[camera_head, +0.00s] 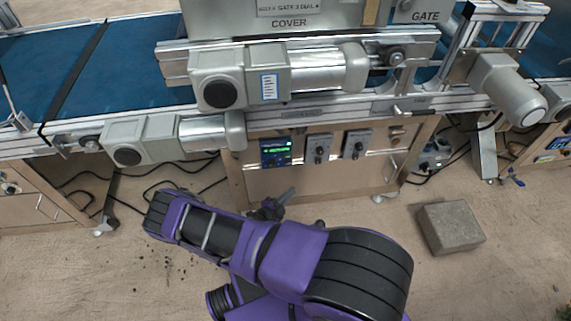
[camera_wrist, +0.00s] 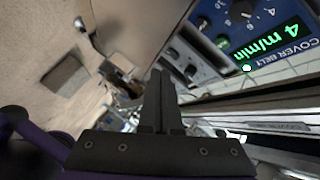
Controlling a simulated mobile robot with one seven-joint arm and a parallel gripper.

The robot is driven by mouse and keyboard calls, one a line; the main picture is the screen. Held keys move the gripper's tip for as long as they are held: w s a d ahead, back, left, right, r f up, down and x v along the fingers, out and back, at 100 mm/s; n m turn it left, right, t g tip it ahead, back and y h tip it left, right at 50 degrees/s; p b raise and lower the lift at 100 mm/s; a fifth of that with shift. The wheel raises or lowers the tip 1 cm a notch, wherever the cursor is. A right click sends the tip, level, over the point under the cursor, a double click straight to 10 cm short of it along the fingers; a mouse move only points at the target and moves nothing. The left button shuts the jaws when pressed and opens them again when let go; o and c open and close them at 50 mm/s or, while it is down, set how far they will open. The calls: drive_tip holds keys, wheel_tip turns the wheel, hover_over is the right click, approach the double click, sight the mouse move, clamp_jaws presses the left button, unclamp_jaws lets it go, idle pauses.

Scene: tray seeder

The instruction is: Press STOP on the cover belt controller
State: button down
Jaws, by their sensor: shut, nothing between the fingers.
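The cover belt controller (camera_head: 276,152) is a small blue panel with a lit green display, at the left end of the cabinet front below the cover unit. In the wrist view the controller (camera_wrist: 292,47) fills the upper right, tilted, with "COVER BELT" lettering, a "4 m/min" display, knobs and a green button. I cannot read which control is STOP. My gripper (camera_head: 289,192) is below the controller and apart from it. In the wrist view my gripper (camera_wrist: 158,72) has its black fingers together and empty, with the panel to their right.
Two grey control boxes (camera_head: 319,148) (camera_head: 356,143) sit right of the controller. Belt motors (camera_head: 145,138) and a metal rail jut out above it. Cables lie on the floor at left. A grey block (camera_head: 450,227) stands on the floor at right.

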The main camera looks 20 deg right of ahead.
sight(288, 164)
drive_tip(key=shift+w, duration=0.1)
drive_tip(key=w+d+b, duration=0.2)
drive_tip(key=w, duration=0.6)
drive_tip(key=shift+w+d, duration=0.15)
drive_tip(key=shift+d, duration=0.1)
idle(1.9)
drive_tip(key=shift+w+d, duration=0.1)
drive_tip(key=shift+w, duration=0.3)
drive_tip(key=shift+w+d, duration=0.1)
drive_tip(key=shift+w, duration=0.25)
idle(0.7)
drive_tip(key=shift+s+r, duration=0.1)
drive_tip(key=shift+s+a, duration=0.25)
drive_tip(key=shift+s, duration=0.4)
